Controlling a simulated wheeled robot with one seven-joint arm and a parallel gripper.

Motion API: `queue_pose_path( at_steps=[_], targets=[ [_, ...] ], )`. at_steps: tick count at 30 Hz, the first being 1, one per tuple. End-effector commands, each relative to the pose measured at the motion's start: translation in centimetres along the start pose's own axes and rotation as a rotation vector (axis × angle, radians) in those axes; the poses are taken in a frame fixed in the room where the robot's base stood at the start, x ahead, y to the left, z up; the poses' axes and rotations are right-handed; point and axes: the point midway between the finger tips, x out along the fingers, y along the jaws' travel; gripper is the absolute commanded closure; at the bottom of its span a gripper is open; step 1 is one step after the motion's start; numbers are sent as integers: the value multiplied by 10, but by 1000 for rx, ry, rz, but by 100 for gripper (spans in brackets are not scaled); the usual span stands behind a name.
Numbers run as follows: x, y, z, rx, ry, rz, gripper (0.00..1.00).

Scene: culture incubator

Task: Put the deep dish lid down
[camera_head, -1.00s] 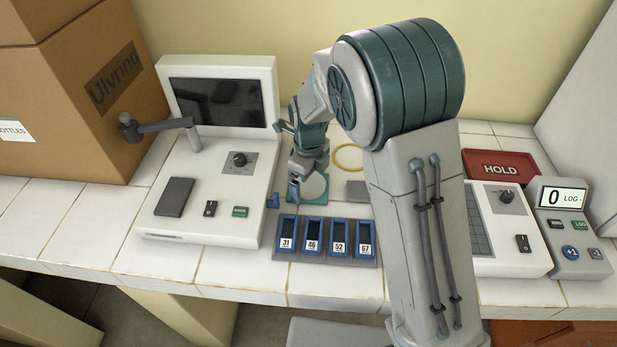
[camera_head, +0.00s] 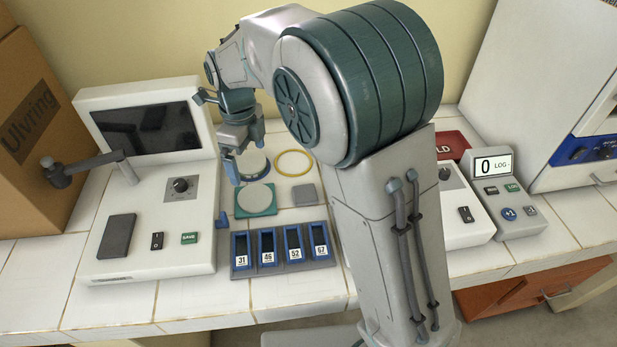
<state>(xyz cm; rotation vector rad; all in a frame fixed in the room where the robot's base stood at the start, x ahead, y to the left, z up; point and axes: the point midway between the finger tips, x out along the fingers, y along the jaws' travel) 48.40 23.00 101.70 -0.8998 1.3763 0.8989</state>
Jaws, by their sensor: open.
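A pale, flat round disc (camera_head: 255,196), which looks like the deep dish lid, lies on a teal square mat (camera_head: 243,213) on the bench. A round pale dish with a blue side (camera_head: 255,167) stands just behind the mat, partly hidden by my gripper. My gripper (camera_head: 239,172) is open and points down, close to this dish and behind and left of the disc. It appears to hold nothing. Whether a finger touches the dish cannot be told.
A yellow ring (camera_head: 293,176) and a grey square (camera_head: 305,195) lie to the right. A rack (camera_head: 284,267) with numbered blue slots is in front. A console with a screen (camera_head: 155,235) stands left. My arm hides the bench at centre right.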

Motion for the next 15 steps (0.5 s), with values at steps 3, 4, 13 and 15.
queue_pose_path(
  at_steps=[3, 4, 13, 15],
  targets=[
    [-2, -1, -4, -15, -3, -1, 0],
    [-3, -2, -6, -29, -6, -1, 0],
    [-33, -5, -85, -457, -61, -38, 0],
    [-39, -1, -107, -588, -69, -56, 0]
  ],
)
